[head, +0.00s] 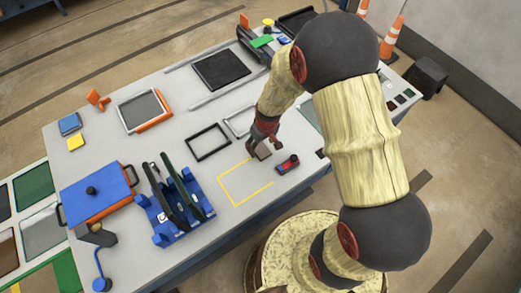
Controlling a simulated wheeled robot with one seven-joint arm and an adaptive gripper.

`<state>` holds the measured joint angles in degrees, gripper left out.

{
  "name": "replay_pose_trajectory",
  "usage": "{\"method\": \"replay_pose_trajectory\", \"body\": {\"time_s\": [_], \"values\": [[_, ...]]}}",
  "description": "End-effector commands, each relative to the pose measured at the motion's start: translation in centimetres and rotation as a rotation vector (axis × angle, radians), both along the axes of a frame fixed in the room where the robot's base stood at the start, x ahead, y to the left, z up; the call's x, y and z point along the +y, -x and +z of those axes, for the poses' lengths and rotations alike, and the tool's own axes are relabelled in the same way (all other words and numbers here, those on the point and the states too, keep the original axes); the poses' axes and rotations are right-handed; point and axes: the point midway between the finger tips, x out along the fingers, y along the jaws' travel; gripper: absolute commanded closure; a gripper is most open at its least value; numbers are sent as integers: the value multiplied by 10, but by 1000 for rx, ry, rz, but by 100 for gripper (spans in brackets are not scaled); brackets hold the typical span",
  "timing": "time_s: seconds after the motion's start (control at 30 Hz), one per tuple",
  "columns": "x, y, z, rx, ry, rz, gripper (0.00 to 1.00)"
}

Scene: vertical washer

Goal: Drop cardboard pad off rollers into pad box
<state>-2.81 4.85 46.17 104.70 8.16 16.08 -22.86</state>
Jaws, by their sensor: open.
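My gripper (259,148) is open and hangs low over the middle of the table, pointing down. A small grey-brown flat piece (265,150) shows at its fingertips; I cannot tell whether it is the cardboard pad or whether the fingers touch it. Two long pale bars (217,98) lie at the back of the table, one on each side of a dark square panel (221,69); I cannot tell whether they are the rollers. No pad box can be made out with certainty.
A blue rack (180,222) holds upright dark plates. Left of it is a blue-lidded orange box (96,191). A yellow outline (222,188), a red-and-black tool (288,163) and a black frame (208,142) lie near my gripper. An orange-edged tray (144,110) stands behind.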

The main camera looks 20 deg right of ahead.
Motion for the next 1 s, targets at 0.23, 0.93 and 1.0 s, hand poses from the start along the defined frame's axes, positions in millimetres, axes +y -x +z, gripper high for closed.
{"method": "replay_pose_trajectory", "body": {"time_s": [0.23,0.93,1.0], "values": [[0,-4,-29,1,0,0,37],[0,-3,-29,1,0,0,66],[0,-3,-29,1,0,0,70]]}}
